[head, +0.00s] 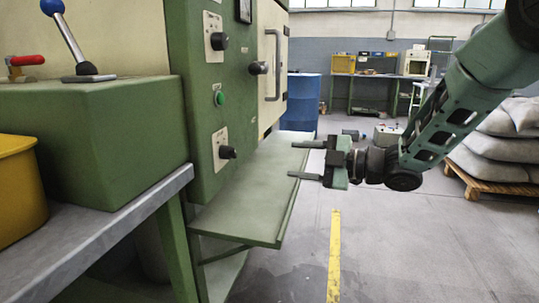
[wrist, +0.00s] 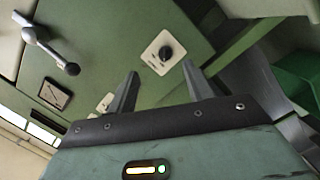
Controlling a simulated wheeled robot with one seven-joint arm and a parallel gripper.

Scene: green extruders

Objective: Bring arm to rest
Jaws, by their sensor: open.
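My gripper (head: 300,160) is open and empty in the head view. It is held out from the right, with its two dark fingers pointing left toward the green machine (head: 206,100). It hangs over the outer edge of the machine's green shelf (head: 245,195), apart from the panel. In the wrist view the two fingers of my gripper (wrist: 158,92) are spread with nothing between them. Beyond them the machine's panel (wrist: 115,40) shows tilted, with a black knob on a white plate (wrist: 164,53) and a lever handle (wrist: 50,48).
A grey-topped bench (head: 95,240) with a yellow bin (head: 18,190) stands at the left. A blue barrel (head: 301,100) stands behind the machine. Sacks (head: 500,150) lie on a wooden pallet (head: 490,184) at the right. The floor by the yellow line (head: 334,255) is clear.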

